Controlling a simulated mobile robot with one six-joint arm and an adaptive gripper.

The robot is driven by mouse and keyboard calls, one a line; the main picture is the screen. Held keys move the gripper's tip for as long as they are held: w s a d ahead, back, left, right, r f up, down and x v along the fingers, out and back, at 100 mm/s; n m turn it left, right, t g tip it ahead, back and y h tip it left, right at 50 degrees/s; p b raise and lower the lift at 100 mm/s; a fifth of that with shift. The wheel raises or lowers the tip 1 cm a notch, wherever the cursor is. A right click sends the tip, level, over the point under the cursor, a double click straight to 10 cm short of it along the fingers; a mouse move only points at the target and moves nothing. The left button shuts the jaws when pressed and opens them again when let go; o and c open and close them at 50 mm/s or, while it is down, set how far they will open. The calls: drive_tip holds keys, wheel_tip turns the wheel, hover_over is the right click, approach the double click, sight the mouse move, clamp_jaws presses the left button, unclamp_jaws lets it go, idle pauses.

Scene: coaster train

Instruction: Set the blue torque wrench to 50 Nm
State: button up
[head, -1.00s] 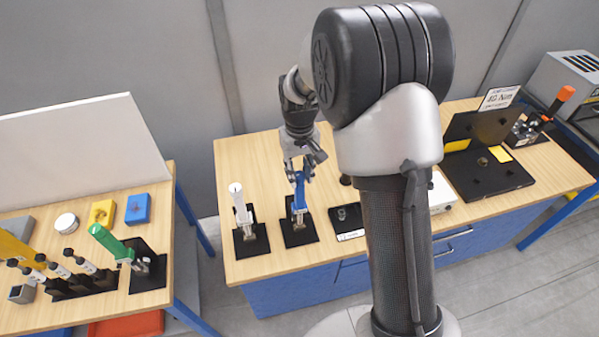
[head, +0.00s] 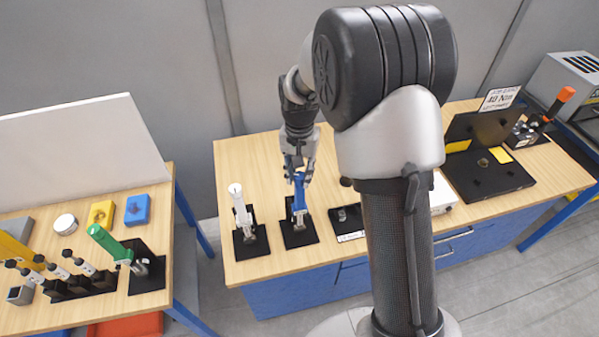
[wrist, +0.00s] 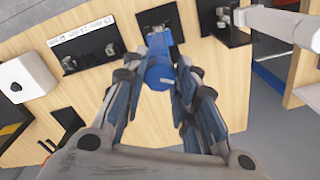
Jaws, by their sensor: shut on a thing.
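The blue torque wrench (head: 299,196) stands upright in a black holder (head: 300,235) on the wooden bench. It also shows in the wrist view (wrist: 160,70), where its handle end lies between my fingers. My gripper (head: 299,174) is above the wrench, shut on the top of its blue handle. It also shows in the wrist view (wrist: 160,88), with a finger on each side of the handle. The scale on the wrench is too small to read. A sign (head: 499,98) at the back right carries a value in Nm that is hard to read.
A white wrench (head: 240,208) stands in its own holder just left of the blue one. A small labelled black block (head: 346,221) is to the right. A green wrench (head: 110,243) stands on the left table. An open black case (head: 485,170) lies farther right.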

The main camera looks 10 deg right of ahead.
sight(299, 175)
idle(0.4)
drive_tip(key=o, duration=1)
drive_tip(key=shift+o, duration=0.2)
drive_tip(key=shift+r, duration=0.15)
wheel_tip(299, 175, up, 12)
drive_tip(key=s+n+t+b, duration=0.2)
drive_tip(key=s+n+b, duration=0.1)
drive_tip(key=s+b, duration=0.8)
drive_tip(key=s+f+n+t+b, duration=0.1)
drive_tip(key=s+f+b, duration=0.2)
drive_tip(key=s+f, duration=0.2)
drive_tip(key=s+f+n+t+b, duration=0.1)
drive_tip(key=s+f, duration=0.5)
drive_tip(key=s, duration=0.6)
drive_tip(key=n+b, duration=0.1)
drive_tip(key=b, duration=0.1)
drive_tip(key=shift+d+t+b, duration=0.15)
drive_tip(key=shift+t+b, duration=0.15)
